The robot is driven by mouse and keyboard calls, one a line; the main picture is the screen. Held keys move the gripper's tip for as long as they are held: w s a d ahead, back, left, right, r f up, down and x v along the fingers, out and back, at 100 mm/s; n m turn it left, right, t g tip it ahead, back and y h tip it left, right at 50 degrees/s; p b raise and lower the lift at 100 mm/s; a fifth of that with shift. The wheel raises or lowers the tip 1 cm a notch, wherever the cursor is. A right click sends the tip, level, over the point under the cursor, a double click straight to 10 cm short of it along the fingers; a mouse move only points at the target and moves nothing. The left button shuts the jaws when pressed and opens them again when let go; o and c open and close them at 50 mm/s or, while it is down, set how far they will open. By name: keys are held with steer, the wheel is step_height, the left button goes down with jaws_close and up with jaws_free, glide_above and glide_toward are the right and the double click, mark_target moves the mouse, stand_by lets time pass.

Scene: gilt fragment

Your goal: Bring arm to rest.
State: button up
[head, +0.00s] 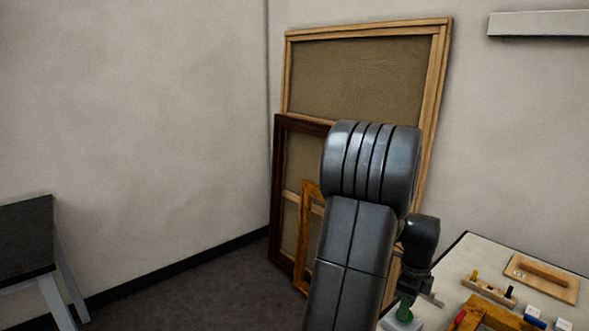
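My dark grey arm rises through the middle of the head view, its elbow high and its forearm folded down behind to the right. My gripper (424,291) is at the lower right, small and partly hidden by my own arm. It is over or near the left edge of the white worktable (455,262). I cannot tell whether its fingers are open or shut. A green object (405,310) shows just below it on a pale block; I cannot tell if they touch.
The table holds a gilt frame piece (490,316), a wooden board with a handle (541,277) and a small rack (489,290). Large frames (370,80) lean on the wall behind my arm. A dark stool (27,237) stands left, with clear floor between.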

steer(key=n, duration=0.7)
stand_by(0.6)
